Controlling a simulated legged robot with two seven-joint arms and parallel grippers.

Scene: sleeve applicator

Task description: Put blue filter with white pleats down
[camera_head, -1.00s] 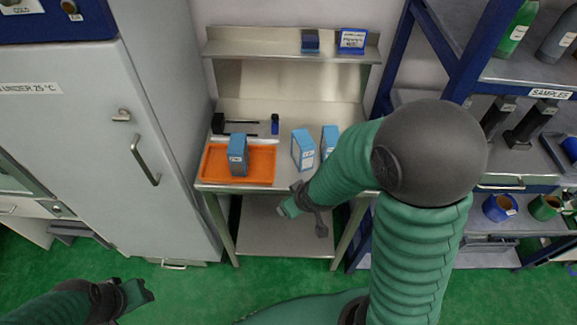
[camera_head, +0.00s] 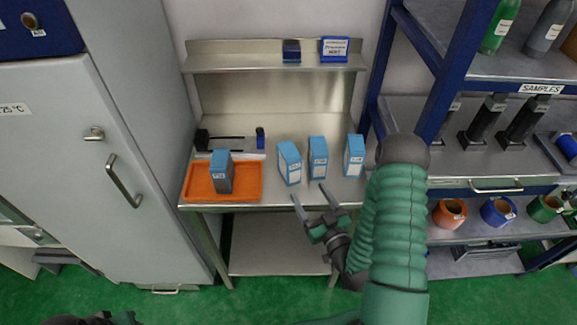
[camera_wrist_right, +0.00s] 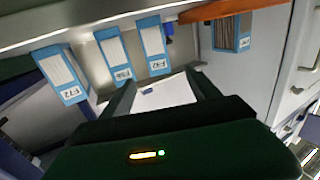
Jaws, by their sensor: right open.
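Three blue filters with white pleats stand upright in a row on the steel table: the left one (camera_head: 289,163), the middle one (camera_head: 318,158) and the right one (camera_head: 354,156). Their white faces also show in the right wrist view (camera_wrist_right: 62,72) (camera_wrist_right: 114,55) (camera_wrist_right: 153,45). A blue filter with dark grey pleats (camera_head: 222,172) stands in the orange tray (camera_head: 196,186). My right gripper (camera_head: 314,193) is open and empty at the table's front edge, apart from the filters. My left gripper (camera_head: 118,319) is mostly cut off at the bottom edge; its jaws are unclear.
The steel table (camera_head: 270,196) has a raised back shelf (camera_head: 240,61) with a small dark-blue box (camera_head: 291,50) and a blue sign (camera_head: 334,49). A tall grey cabinet (camera_head: 130,220) is close on the left. Blue shelving (camera_head: 440,95) with bottles and pots is close on the right.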

